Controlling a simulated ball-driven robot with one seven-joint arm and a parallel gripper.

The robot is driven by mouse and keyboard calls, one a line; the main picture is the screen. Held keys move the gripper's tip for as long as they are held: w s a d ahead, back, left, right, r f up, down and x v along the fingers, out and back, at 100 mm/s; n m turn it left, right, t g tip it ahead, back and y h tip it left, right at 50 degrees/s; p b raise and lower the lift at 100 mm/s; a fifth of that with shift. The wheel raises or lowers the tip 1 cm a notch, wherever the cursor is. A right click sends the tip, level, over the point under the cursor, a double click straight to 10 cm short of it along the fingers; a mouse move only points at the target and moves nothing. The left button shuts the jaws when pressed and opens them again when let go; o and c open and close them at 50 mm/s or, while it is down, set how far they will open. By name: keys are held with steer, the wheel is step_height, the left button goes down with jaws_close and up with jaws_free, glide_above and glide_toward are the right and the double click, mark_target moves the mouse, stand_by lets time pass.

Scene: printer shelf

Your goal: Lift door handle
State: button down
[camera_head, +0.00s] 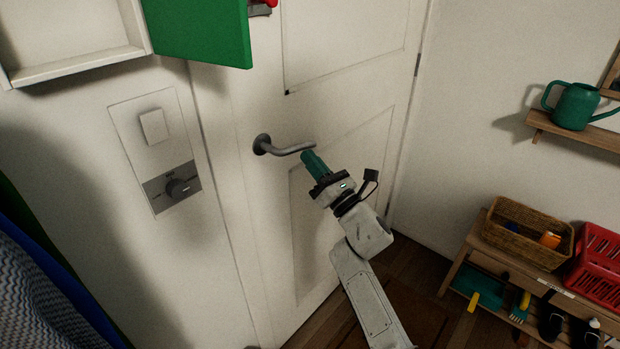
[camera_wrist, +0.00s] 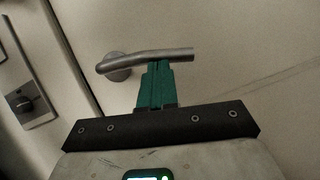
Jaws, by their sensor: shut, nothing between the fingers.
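The door handle (camera_head: 285,148) is a grey metal lever on the pale panelled door (camera_head: 345,65). It points right from its round base and looks roughly level. My gripper (camera_head: 307,155) has green fingers and is shut, with nothing between them. The door looks closed.
A wall panel with a switch and a dark knob (camera_head: 180,187) is left of the door. An open cabinet with a green door (camera_head: 203,30) hangs at upper left. A green watering can (camera_head: 573,106) stands on a right wall shelf. A low bench holds a wicker basket (camera_head: 520,222) and red crate (camera_head: 600,262).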

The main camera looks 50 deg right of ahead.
steer(key=shift+d+r+n+y+b, duration=0.2)
steer(key=shift+r+n+y+b, duration=0.3)
steer(key=shift+n, duration=0.45)
steer(key=shift+d+r+n+y+b, duration=0.15)
steer(key=shift+r+n+y+b, duration=0.25)
steer(key=shift+n+y, duration=0.45)
steer(key=shift+f, duration=0.15)
steer(key=w+f+b+v, duration=0.1)
steer(key=b+v, duration=0.5)
steer(key=v, duration=0.6)
steer(key=shift+s+a+f, duration=0.2)
steer(key=shift+a+f, duration=0.05)
steer(key=shift+f, duration=0.6)
